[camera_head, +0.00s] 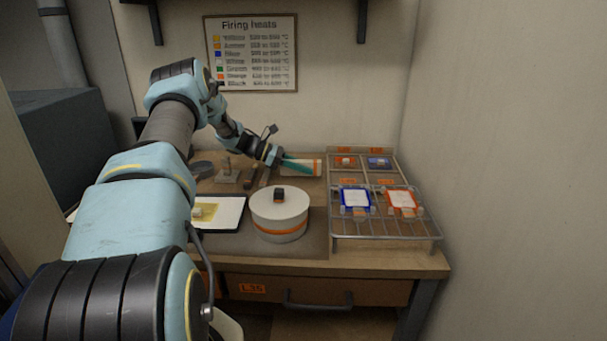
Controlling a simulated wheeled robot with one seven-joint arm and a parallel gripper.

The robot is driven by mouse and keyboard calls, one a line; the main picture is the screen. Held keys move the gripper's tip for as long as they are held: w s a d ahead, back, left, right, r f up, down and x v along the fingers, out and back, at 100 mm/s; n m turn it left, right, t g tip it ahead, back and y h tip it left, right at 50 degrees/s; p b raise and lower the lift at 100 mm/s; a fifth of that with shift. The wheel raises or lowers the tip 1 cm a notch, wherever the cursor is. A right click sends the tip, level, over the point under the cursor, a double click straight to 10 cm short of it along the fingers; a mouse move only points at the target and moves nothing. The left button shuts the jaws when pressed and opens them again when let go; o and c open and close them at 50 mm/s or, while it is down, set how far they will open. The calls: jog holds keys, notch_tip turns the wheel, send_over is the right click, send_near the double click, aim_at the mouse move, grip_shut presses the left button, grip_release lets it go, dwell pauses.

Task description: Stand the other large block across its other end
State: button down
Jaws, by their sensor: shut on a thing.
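My gripper (278,160) is over the back middle of the bench, at the end of my outstretched arm. It is shut on a flat teal piece (297,164) that points to the right. A white piece with an orange end (312,169) lies just behind or beneath the teal piece; I cannot tell whether they touch. I cannot pick out a large block with certainty at this size. A grey stand with a small knob (228,177) is on the bench left of my gripper.
A wire rack (385,228) at the right front bears a blue-edged tile (355,199) and an orange-edged tile (402,201). Two smaller tiles lie in a wooden tray behind it. A round white lidded pot (279,218) and a black-rimmed tray (232,224) stand front left.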

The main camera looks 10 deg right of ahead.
aim_at(304, 161)
notch_tip(304, 161, up, 8)
jog(key=shift+r+b, duration=0.2)
jog(key=shift+b, duration=1.05)
jog(key=shift+r+p, duration=1.15)
jog(key=shift+r, duration=0.4)
